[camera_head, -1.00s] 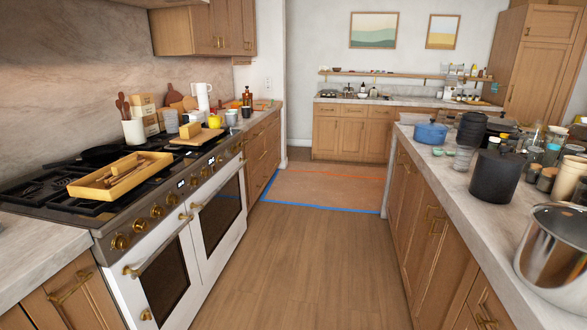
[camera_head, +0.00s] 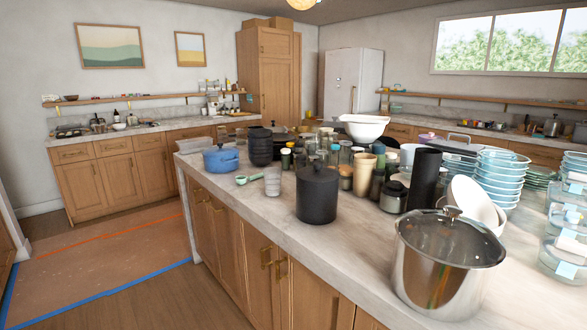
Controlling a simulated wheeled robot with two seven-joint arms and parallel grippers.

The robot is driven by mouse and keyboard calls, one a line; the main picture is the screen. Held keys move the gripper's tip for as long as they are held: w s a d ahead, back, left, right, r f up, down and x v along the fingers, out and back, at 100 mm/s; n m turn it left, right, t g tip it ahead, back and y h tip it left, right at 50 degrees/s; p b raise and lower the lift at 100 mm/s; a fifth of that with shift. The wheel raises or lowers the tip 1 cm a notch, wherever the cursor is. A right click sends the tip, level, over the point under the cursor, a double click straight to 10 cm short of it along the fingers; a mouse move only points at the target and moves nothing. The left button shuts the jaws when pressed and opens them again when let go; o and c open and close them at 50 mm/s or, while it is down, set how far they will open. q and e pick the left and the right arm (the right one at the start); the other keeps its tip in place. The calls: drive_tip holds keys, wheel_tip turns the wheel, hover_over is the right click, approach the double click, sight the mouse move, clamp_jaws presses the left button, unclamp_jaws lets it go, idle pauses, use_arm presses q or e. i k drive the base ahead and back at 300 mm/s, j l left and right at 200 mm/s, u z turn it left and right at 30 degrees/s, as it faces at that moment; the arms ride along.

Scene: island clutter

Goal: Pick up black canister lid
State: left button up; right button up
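A black canister (camera_head: 317,200) with its black lid (camera_head: 317,173) on top stands near the front edge of the island. The lid has a small round knob. It is left of the large steel pot and right of a small ribbed clear glass. Neither of my grippers shows in the head view.
The island counter (camera_head: 256,212) is crowded. A steel pot with a glass lid (camera_head: 447,265) stands at the front right. A blue pot (camera_head: 221,160), stacked black bowls (camera_head: 261,147), a black cylinder (camera_head: 424,180) and blue-lidded glass containers (camera_head: 497,178) surround the canister. Open floor lies left.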

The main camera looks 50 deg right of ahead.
sight(317, 174)
drive_tip(key=i+j, duration=0.1)
drive_tip(key=i, duration=0.35)
drive_tip(key=i+j, duration=0.15)
drive_tip(key=i, duration=0.3)
drive_tip(key=i+j+z, duration=0.1)
drive_tip(key=i, duration=0.35)
drive_tip(key=i+j, duration=0.15)
drive_tip(key=i, duration=0.25)
